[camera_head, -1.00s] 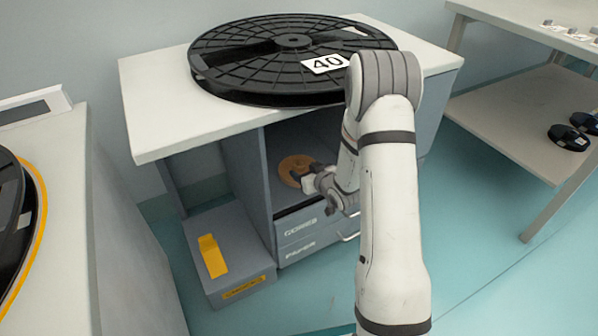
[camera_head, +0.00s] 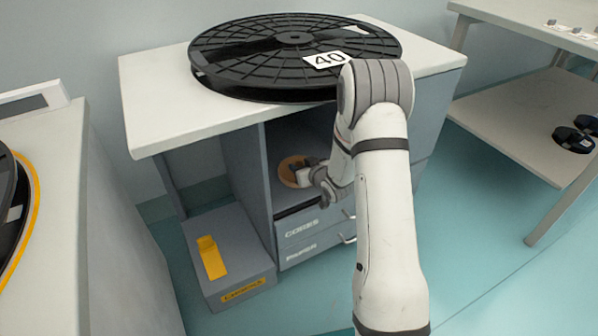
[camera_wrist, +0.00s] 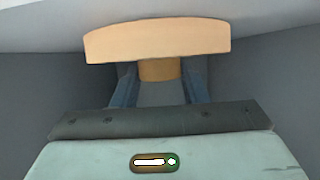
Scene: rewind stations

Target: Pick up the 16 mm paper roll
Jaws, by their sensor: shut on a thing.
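The paper roll (camera_head: 289,169) is a tan-orange disc in the open compartment of the grey cabinet, partly hidden by my gripper in the head view. In the wrist view the roll (camera_wrist: 158,42) is seen edge-on, with a narrower brown core (camera_wrist: 160,71) projecting from it toward me. My gripper (camera_wrist: 160,84) has one finger on each side of this core and is shut on it. In the head view my gripper (camera_head: 304,173) is at the roll's right side, inside the compartment opening. No size marking on the roll is readable.
A large black reel (camera_head: 270,65) marked 40 lies on the cabinet top (camera_head: 150,105). Drawers marked CORES (camera_head: 302,229) and PAPER are below the compartment. A grey box (camera_head: 240,265) stands on the floor at left. A shelf table (camera_head: 510,115) is at right.

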